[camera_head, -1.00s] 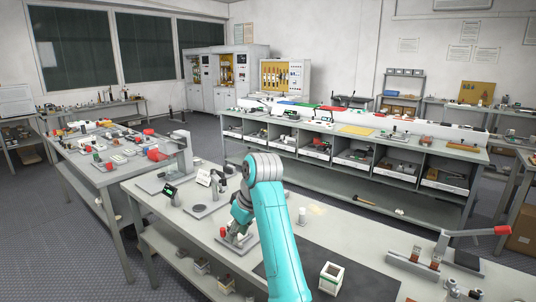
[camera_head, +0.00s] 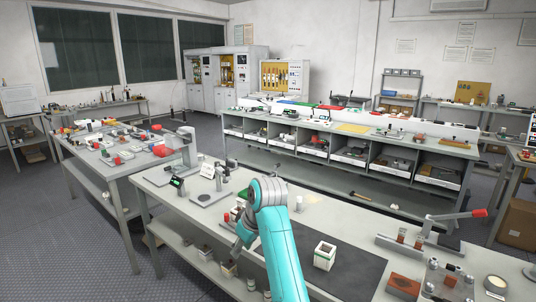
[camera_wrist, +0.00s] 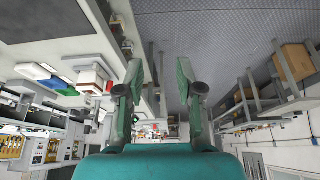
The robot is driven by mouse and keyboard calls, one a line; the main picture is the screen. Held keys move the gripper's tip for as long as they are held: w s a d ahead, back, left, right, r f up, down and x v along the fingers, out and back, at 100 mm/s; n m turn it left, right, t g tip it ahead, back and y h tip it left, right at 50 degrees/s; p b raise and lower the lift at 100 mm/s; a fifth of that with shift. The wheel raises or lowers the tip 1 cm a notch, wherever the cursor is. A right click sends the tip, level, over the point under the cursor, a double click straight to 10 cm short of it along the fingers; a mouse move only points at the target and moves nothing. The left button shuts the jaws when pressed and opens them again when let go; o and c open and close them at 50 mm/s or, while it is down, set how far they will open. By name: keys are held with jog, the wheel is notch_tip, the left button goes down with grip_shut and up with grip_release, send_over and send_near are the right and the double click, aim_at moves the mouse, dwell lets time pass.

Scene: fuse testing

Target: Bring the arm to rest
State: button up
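My teal arm (camera_head: 278,250) reaches up from the bottom of the head view, bends at a grey joint, and its end hangs down on the left side. My gripper (camera_head: 242,238) is partly hidden behind the arm, near the front edge of the grey workbench (camera_head: 325,212). In the wrist view my gripper (camera_wrist: 159,82) shows two green fingers spread well apart. Nothing is between them, so it is open and empty. The wrist view is upside down, with the floor (camera_wrist: 215,30) at the top.
On the workbench are a white open box (camera_head: 324,256), a dark mat (camera_head: 345,268) and a red-handled lever device (camera_head: 440,222). A second table (camera_head: 120,172) with small parts stands at left. A long shelved bench (camera_head: 345,150) stands behind. Floor is clear at lower left.

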jog(key=s+d+f+m+t, duration=0.1)
jog(key=s+d+f, duration=0.2)
jog(key=f, duration=0.5)
jog(key=s+d+f+m+t, duration=0.1)
jog(key=s+d+f, duration=0.1)
jog(key=f, duration=0.5)
jog(key=s+d+f+m+t, duration=0.1)
jog(key=s+d+f, duration=0.2)
jog(key=f, duration=0.5)
jog(key=s+d+f+m+t+h, duration=0.1)
jog(key=s+d+f, duration=0.35)
jog(key=s, duration=0.35)
jog(key=s+d+f+m+t, duration=0.2)
jog(key=s+d+f, duration=0.2)
jog(key=s+f, duration=0.25)
jog(key=s+d+r+m+t+h, duration=0.1)
jog(key=s+d+r, duration=0.15)
jog(key=s, duration=0.85)
jog(key=s+d+r+m+t, duration=0.15)
jog(key=s+d, duration=0.25)
jog(key=s, duration=0.7)
jog(key=s+d+r+m+t+h, duration=0.1)
jog(key=s+d+r+t, duration=0.1)
jog(key=s+r, duration=1.3)
jog(key=shift+d+r+t+h, duration=0.3)
jog(key=shift+r+t, duration=0.25)
jog(key=shift+s+m, duration=0.1)
jog(key=shift+m, duration=0.15)
